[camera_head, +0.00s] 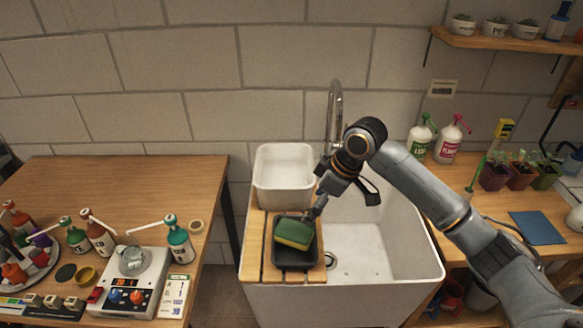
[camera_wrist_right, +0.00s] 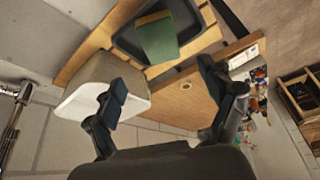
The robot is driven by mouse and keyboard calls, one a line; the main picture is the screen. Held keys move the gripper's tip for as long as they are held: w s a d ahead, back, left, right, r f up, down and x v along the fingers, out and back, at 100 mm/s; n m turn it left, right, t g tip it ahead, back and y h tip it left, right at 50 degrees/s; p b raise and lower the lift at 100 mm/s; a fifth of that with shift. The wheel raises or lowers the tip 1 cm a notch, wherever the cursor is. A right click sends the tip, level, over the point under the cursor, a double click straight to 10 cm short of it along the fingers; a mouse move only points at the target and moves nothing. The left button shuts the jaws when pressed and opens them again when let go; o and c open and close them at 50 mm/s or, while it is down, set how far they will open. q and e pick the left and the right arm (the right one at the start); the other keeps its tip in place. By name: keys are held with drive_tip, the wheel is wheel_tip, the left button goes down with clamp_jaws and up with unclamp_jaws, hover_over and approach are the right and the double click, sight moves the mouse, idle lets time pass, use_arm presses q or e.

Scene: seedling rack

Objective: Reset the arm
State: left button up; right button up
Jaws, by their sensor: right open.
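My right gripper (camera_head: 343,203) is open and empty, above the left part of the white sink (camera_head: 395,245). In the right wrist view its two fingers are spread wide apart, with nothing between them (camera_wrist_right: 163,80). A green and yellow sponge (camera_head: 294,233) lies in a black tray (camera_head: 297,262), just left of and below the gripper in the head view. The sponge also shows beyond the fingers in the right wrist view (camera_wrist_right: 158,42). One fingertip appears close to the sponge in the head view; whether they touch I cannot tell. My left gripper is not in view.
A white basin (camera_head: 285,160) stands behind the tray on a wooden slat board (camera_head: 254,245). The faucet (camera_head: 334,105) rises behind the gripper. Pump bottles (camera_head: 179,243) and a scale (camera_head: 133,282) crowd the left table. Seedling pots (camera_head: 494,176) stand on the right bench.

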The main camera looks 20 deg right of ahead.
drive_tip(key=s+a+f+m, duration=0.1)
drive_tip(key=s+a+f, duration=0.3)
drive_tip(key=s+f, duration=0.3)
drive_tip(key=s+a+f+m, duration=0.2)
drive_tip(key=s+a+f, duration=0.1)
drive_tip(key=s+f, duration=0.4)
drive_tip(key=s+d+f+m+h, duration=0.1)
drive_tip(key=s+d+m+h, duration=0.15)
drive_tip(key=s, duration=0.55)
drive_tip(key=s+d+f+m+h, duration=0.1)
drive_tip(key=s+d+m, duration=0.25)
drive_tip(key=s, duration=0.35)
drive_tip(key=s+f+b, duration=0.1)
drive_tip(key=s+f, duration=0.2)
drive_tip(key=f, duration=2.6)
drive_tip(key=s+d+f+g, duration=0.1)
drive_tip(key=s+f, duration=0.6)
drive_tip(key=s, duration=0.1)
drive_tip(key=s+d+f+n+b, duration=0.1)
drive_tip(key=s+d+f, duration=0.1)
drive_tip(key=s+f, duration=0.5)
drive_tip(key=shift+s+d+f+g, duration=0.3)
drive_tip(key=shift+s+f+g, duration=0.1)
drive_tip(key=shift+f, duration=0.25)
